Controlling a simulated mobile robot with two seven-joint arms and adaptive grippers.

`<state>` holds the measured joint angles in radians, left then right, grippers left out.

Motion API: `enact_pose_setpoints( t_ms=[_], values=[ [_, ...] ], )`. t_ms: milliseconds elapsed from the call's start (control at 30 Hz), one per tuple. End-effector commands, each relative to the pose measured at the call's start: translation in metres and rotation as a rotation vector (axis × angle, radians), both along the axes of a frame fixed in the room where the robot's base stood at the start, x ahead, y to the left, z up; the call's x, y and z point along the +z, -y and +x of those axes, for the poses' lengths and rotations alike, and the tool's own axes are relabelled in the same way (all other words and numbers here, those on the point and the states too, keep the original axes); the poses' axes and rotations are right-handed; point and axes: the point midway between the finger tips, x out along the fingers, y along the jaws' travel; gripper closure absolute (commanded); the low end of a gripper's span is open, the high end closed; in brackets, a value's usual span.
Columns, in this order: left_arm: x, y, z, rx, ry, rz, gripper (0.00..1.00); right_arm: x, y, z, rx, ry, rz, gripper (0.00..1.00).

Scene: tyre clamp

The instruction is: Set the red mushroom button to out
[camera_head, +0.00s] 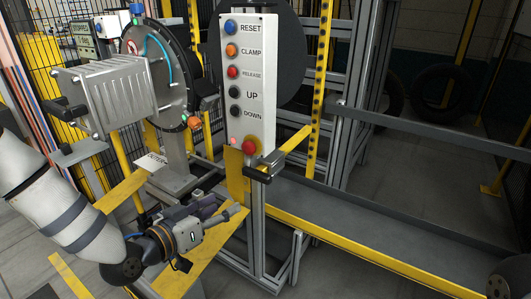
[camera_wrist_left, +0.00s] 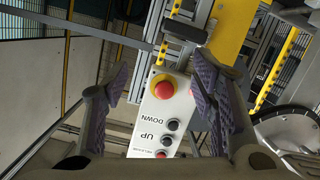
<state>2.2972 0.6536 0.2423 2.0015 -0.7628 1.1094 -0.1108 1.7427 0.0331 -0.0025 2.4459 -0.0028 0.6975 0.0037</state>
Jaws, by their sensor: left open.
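The red mushroom button (camera_head: 249,146) sits at the bottom of the white control panel (camera_head: 247,110), on a yellow collar. In the left wrist view the red mushroom button (camera_wrist_left: 162,88) shows face-on between my two fingers, farther off than the fingertips. My left gripper (camera_head: 228,214) is open and empty, below and a little left of the button in the head view. In the left wrist view its fingers (camera_wrist_left: 161,85) stand wide apart, with nothing between the pads. Whether the button is pressed in or out I cannot tell. My right gripper is not in view.
The panel carries RESET (camera_head: 231,27), CLAMP, RELEASE, UP and DOWN buttons above the red one. A dark bracket (camera_head: 268,168) juts out just below the button. A grey clamp machine (camera_head: 115,92) stands left. Yellow rails (camera_head: 380,262) run right of the post.

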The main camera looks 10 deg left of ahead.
Motion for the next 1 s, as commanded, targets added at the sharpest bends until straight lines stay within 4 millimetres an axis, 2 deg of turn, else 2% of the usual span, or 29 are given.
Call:
enact_pose_setpoints(
  t_ms=[33, 100, 200, 267, 500, 700, 833, 1000],
  values=[
    [0.019, -0.012, 0.016, 0.014, 0.091, -0.006, 0.47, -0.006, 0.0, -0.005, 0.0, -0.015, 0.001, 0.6],
    [0.046, -0.021, 0.029, 0.021, 0.189, -0.007, 0.47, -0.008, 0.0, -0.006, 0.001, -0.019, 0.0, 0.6],
    [0.062, -0.025, 0.038, 0.023, 0.244, -0.007, 0.47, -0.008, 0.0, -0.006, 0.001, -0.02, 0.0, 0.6],
    [0.063, -0.022, 0.045, 0.021, 0.247, -0.006, 0.47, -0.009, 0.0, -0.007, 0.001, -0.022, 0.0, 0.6],
    [0.061, -0.001, 0.101, 0.022, 0.242, -0.005, 0.47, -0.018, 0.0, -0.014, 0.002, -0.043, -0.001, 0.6],
    [0.061, 0.012, 0.137, 0.022, 0.24, -0.006, 0.47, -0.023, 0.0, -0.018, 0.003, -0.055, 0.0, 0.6],
    [0.062, 0.015, 0.146, 0.023, 0.24, -0.006, 0.47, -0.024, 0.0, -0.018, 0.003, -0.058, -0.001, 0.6],
    [0.063, 0.016, 0.148, 0.022, 0.24, -0.007, 0.47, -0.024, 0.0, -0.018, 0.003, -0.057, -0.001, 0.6]
  ],
)
